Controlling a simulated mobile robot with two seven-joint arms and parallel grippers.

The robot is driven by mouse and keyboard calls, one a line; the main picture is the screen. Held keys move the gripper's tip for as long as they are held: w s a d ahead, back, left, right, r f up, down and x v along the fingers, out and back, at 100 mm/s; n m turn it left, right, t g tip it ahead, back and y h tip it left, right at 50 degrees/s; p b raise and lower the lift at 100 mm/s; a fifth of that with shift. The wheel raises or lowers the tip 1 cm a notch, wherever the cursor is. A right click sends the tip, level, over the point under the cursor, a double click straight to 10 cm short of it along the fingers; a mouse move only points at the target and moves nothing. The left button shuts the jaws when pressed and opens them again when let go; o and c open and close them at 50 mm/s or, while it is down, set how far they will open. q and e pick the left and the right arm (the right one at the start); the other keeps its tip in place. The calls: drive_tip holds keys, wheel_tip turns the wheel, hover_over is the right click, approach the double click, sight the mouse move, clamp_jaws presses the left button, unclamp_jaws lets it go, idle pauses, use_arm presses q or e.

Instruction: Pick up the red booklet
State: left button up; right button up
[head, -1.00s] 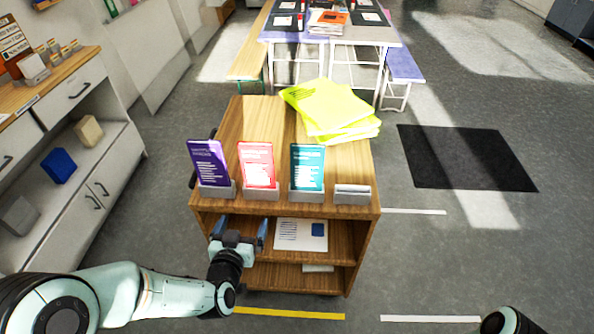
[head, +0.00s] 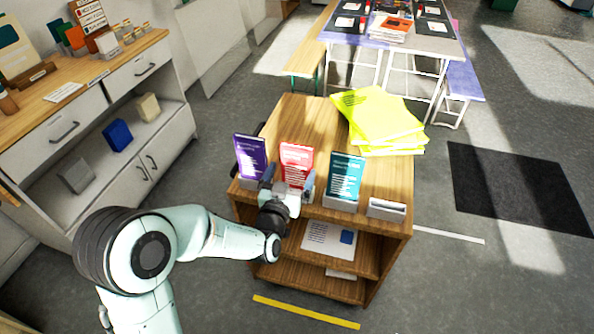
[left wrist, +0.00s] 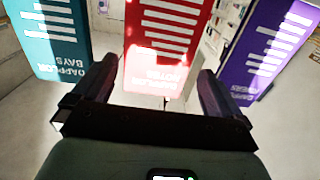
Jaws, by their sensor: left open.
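The red booklet (head: 296,162) stands upright in a holder at the front of the wooden cart top, between a purple booklet (head: 250,155) and a teal booklet (head: 346,176). My left gripper (head: 288,181) is open in front of the red booklet's lower part and hides its holder. In the left wrist view the red booklet (left wrist: 166,45) hangs upside down between the two open fingers (left wrist: 158,88), with a finger to each side. I cannot tell whether the fingers touch it. The teal booklet (left wrist: 50,40) and purple booklet (left wrist: 270,50) are outside the fingers. My right gripper is out of view.
An empty grey holder (head: 386,209) stands right of the teal booklet. Bright yellow sheets (head: 380,120) lie at the back of the cart (head: 300,118). A paper lies on the shelf below.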

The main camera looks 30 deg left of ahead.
sight(296, 161)
use_arm(q)
drive_tip(key=x, duration=0.1)
drive_tip(key=p+x, duration=0.1)
drive_tip(key=x, duration=0.2)
drive_tip(key=shift+w+d+r+p, duration=0.1)
drive_tip(key=shift+w+r+p, duration=0.2)
drive_tip(key=shift+w+r, duration=0.1)
drive_tip(key=shift+w, duration=0.3)
drive_tip(key=shift+s, duration=0.1)
drive_tip(key=shift+c, duration=0.3)
drive_tip(key=c, duration=1)
